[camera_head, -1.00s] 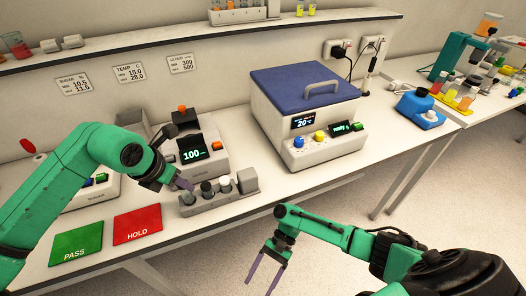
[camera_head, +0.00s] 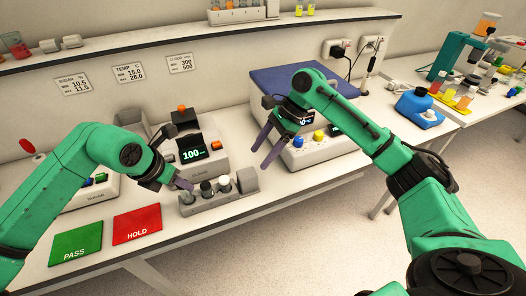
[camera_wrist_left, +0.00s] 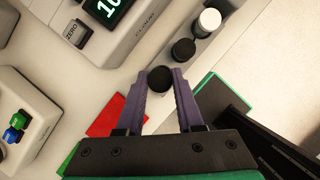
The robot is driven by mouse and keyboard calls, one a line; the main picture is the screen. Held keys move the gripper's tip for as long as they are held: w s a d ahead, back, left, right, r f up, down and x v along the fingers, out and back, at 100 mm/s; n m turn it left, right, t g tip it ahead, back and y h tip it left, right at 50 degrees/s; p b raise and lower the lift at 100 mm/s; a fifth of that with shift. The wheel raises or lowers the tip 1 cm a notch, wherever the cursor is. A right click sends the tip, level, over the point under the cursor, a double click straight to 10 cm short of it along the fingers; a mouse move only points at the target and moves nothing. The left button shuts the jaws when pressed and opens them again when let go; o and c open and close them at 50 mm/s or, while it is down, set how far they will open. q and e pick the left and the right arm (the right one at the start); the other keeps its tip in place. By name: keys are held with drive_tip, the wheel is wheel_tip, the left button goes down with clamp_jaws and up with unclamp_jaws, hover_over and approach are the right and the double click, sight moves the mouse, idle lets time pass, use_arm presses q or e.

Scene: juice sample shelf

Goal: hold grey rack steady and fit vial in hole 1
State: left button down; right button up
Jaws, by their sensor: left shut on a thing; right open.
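The grey rack (camera_head: 214,207) stands near the table's front edge, with capped vials in a row. A black-capped vial (camera_head: 206,189) and a white-capped vial (camera_head: 224,184) stand upright in it. My left gripper (camera_head: 184,184) is at the rack's left end. In the left wrist view it is shut around a black-capped vial (camera_wrist_left: 160,80), beside another black cap (camera_wrist_left: 183,49) and the white cap (camera_wrist_left: 209,19). I cannot tell how deep the held vial sits in its hole. My right gripper (camera_head: 259,158) is open and empty, right of the rack and above the table.
A meter reading 100 (camera_head: 193,154) stands behind the rack. A blue-lidded machine (camera_head: 283,85) is behind my right gripper. The green PASS mat (camera_head: 77,243) and red HOLD mat (camera_head: 137,224) lie to the left. Table is clear right of the rack.

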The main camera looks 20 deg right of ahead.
sight(248, 172)
drive_tip(key=x, duration=0.8)
drive_tip(key=shift+a+f, duration=0.1)
drive_tip(key=shift+f, duration=0.15)
drive_tip(key=c, duration=0.9)
drive_tip(key=shift+o, duration=0.2)
